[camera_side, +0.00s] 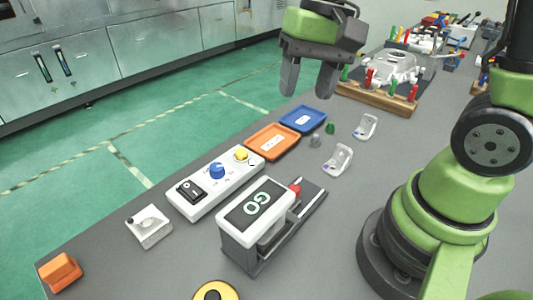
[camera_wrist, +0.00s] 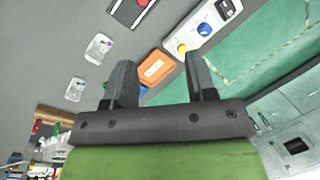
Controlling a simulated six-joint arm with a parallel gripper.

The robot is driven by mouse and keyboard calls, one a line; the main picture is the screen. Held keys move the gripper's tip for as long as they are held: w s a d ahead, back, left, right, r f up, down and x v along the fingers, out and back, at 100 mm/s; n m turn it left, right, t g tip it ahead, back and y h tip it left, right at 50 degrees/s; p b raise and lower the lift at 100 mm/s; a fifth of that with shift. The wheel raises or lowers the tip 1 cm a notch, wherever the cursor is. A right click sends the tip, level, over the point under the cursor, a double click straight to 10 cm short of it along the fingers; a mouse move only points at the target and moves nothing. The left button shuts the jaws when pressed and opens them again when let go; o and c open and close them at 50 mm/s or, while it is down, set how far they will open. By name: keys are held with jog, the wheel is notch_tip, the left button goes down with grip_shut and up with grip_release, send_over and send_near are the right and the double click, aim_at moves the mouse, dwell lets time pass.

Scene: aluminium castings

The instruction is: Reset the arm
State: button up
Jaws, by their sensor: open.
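My gripper (camera_side: 308,78) is raised well above the table at the top middle of the side view. Its two dark fingers point down and stand apart with nothing between them. In the wrist view my gripper (camera_wrist: 160,85) is also open and empty. Below it lie the orange tray (camera_side: 262,151) and the blue tray (camera_side: 292,123), clear of the fingers. The orange tray shows between the fingers in the wrist view (camera_wrist: 153,58), while the blue tray is mostly hidden there.
A GO box (camera_side: 240,240), a switch panel (camera_side: 215,200) and a white casting (camera_side: 148,232) stand at the front. Two clear-white pieces (camera_side: 337,160) (camera_side: 366,126) lie on the right. A fixture on a wooden base (camera_side: 375,98) stands behind. The air around my gripper is free.

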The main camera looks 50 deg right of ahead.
jog(key=s+a+r+n+t, duration=0.1)
jog(key=s+r+n+t, duration=0.2)
jog(key=s+r+t, duration=0.3)
jog(key=s+r, duration=0.1)
jog(key=s, duration=0.2)
jog(key=shift+r, duration=0.15)
